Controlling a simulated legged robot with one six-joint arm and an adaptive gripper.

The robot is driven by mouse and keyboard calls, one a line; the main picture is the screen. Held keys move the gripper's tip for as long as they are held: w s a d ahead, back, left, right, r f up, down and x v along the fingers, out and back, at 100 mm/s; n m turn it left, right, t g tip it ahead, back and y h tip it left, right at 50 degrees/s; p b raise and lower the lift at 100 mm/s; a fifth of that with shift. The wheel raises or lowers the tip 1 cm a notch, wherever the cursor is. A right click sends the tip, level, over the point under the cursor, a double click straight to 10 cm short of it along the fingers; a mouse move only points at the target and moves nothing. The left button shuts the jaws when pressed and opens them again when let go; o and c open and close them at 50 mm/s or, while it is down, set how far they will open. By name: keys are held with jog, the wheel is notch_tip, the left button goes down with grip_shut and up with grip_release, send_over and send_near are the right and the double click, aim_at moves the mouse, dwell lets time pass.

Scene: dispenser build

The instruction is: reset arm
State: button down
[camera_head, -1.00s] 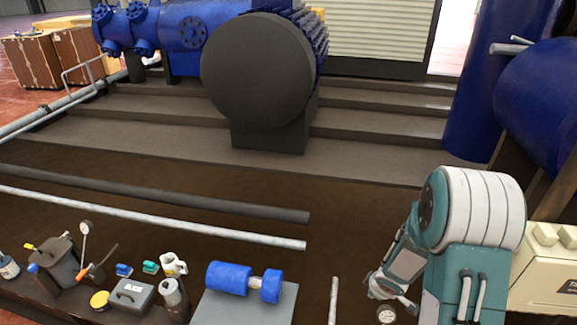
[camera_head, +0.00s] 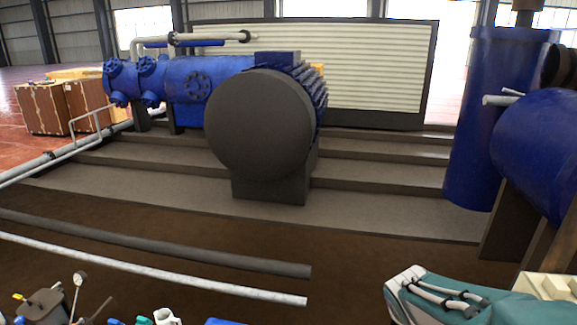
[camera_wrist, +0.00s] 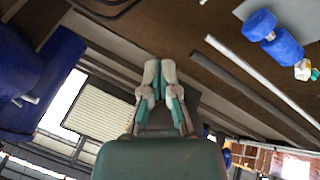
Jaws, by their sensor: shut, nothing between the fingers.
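My gripper (camera_wrist: 160,72) shows in the wrist view with its teal and white fingers shut and nothing between them. It is away from every object, with the steps and floor behind it. In the head view only a teal and white part of my arm shows at the lower right; the gripper itself is not visible there. The wrist view appears turned over, with the shutter wall at the lower left.
A large dark cylinder (camera_head: 262,125) stands on the steps, joined to blue machinery (camera_head: 180,80). Blue tanks (camera_head: 490,120) stand right. Two pipes (camera_head: 150,270) lie on the brown floor.

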jog(key=s+a+r+m+y, duration=0.1)
jog(key=s+a+r, duration=0.3)
jog(key=s, duration=0.4)
jog(key=s+a+r+m+y, duration=0.2)
jog(key=s+a+r, duration=0.2)
jog(key=s, duration=0.3)
jog(key=shift+s+r+m, duration=0.3)
jog(key=shift+s+r, duration=0.05)
jog(key=shift+r, duration=0.2)
